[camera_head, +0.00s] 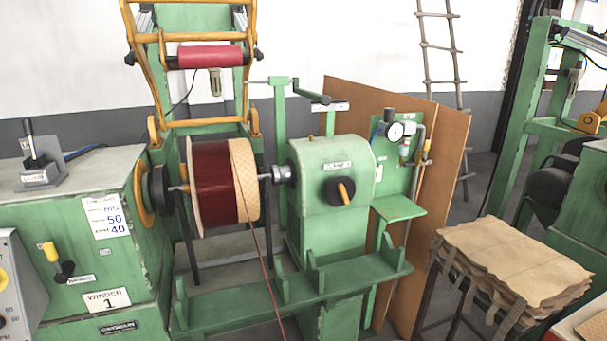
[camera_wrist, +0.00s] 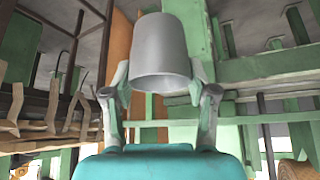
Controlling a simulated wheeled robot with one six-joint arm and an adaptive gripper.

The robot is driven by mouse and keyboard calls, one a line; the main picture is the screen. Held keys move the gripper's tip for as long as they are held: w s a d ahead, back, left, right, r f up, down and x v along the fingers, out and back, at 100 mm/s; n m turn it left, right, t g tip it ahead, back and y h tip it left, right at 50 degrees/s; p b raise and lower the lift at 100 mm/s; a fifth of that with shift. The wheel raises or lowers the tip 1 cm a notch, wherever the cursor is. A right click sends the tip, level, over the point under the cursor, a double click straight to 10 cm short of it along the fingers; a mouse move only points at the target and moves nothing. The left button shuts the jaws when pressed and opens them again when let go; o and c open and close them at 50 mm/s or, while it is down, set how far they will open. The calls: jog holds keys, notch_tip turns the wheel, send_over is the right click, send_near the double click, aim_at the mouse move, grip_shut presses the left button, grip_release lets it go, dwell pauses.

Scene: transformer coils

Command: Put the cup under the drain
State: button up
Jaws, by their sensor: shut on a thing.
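A plain grey cup (camera_wrist: 160,38) is at the top middle of the wrist view, between the two fingers of my gripper (camera_wrist: 161,75). The fingers are shut on its sides, and its wider rim faces the camera. Neither the cup nor my gripper shows in the head view. In the head view, a gauge (camera_head: 396,131) and a small filter fitting (camera_head: 404,150) sit on a green panel, above a green shelf (camera_head: 398,208). The shelf looks empty. The drain itself is too small to make out for certain.
A winding machine with a dark red coil (camera_head: 213,185) fills the left and middle of the head view. A brown board (camera_head: 452,150) stands behind the panel. A stack of tan cloths (camera_head: 520,255) lies on a stand at the right. A ladder leans on the wall.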

jog(key=s+a+f, duration=0.2)
jog(key=s+f, duration=0.3)
jog(key=s, duration=0.2)
jog(key=s+a+f+n, duration=0.1)
jog(key=s+a+f, duration=0.2)
jog(key=s+f, duration=0.2)
jog(key=shift+s+y, duration=0.3)
jog(key=shift+s, duration=0.8)
jog(key=shift+r, duration=0.1)
